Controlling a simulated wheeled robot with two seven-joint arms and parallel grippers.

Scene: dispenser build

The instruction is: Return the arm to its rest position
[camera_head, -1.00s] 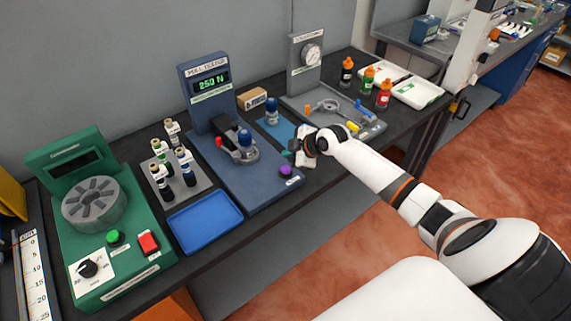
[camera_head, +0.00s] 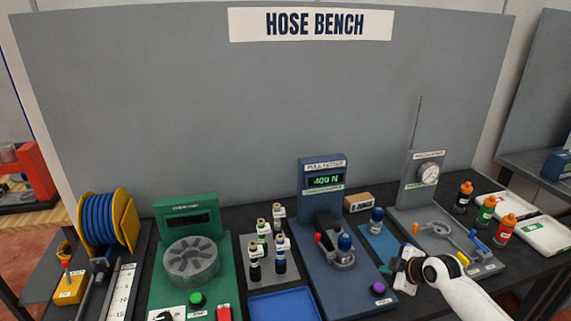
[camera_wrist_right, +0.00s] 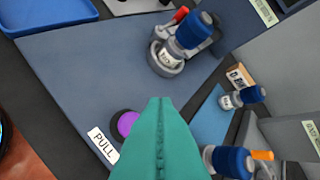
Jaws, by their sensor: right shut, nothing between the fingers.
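My right arm reaches in from the lower right in the head view. Its gripper (camera_head: 385,269) is just right of the purple button (camera_head: 378,289) on the blue pull tester (camera_head: 335,285). In the right wrist view the teal fingers (camera_wrist_right: 160,100) are pressed together with nothing between them. The purple button (camera_wrist_right: 127,122), beside a PULL label, is partly covered by them. A blue-capped fitting (camera_wrist_right: 187,30) sits in the tester's holder, apart from the fingers. The tester's display (camera_head: 326,181) reads 400 N. My left gripper is out of view.
A blue-capped fitting (camera_head: 376,218) stands on a light blue mat (camera_head: 383,240). The gauge station (camera_head: 420,190), several coloured bottles (camera_head: 487,207) and white trays lie to the right. A blue tray (camera_head: 285,304), a rack of small bottles and a green machine (camera_head: 185,212) are left.

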